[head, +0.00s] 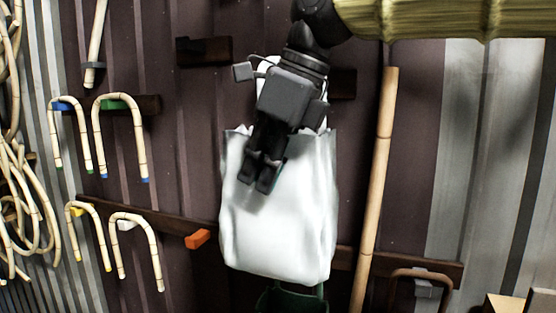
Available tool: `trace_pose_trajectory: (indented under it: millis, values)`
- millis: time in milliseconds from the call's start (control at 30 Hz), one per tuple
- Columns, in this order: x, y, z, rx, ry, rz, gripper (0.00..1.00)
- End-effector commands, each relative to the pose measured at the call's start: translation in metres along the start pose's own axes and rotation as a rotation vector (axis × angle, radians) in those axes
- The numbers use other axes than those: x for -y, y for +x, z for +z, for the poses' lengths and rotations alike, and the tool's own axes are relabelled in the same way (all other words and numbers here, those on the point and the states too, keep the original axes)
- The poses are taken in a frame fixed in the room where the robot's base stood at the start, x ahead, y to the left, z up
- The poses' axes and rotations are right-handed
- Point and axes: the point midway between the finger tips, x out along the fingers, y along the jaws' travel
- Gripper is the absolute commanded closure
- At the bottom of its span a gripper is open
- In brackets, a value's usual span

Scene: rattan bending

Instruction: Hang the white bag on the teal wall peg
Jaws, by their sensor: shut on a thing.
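The white bag (285,235) hangs upright in the middle of the head view, in front of the dark wall. A white part of it, which looks like its handle, rises behind my gripper. My gripper (263,188) points down in front of the bag's upper half. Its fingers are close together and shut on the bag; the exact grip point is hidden. I cannot make out a teal peg; the bag and gripper cover part of the wall and rails. I cannot tell whether the bag touches any peg.
Bent rattan canes hang on blue (62,105), green (113,103), yellow (77,211) and white pegs at left. An orange peg (197,239) is bare, left of the bag. A straight pole (375,190) stands close at right. A dark green object (290,300) is below the bag.

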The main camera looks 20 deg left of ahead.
Motion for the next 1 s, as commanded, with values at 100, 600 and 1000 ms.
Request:
trace_pose_trajectory:
  millis: [100,600,1000]
  values:
    - [-0.015,-0.005,0.0,0.002,-0.006,-0.013,1.0]
    - [0.048,0.009,-0.004,-0.001,0.007,0.011,1.0]
    - [0.051,0.003,-0.002,0.001,0.001,0.001,1.0]
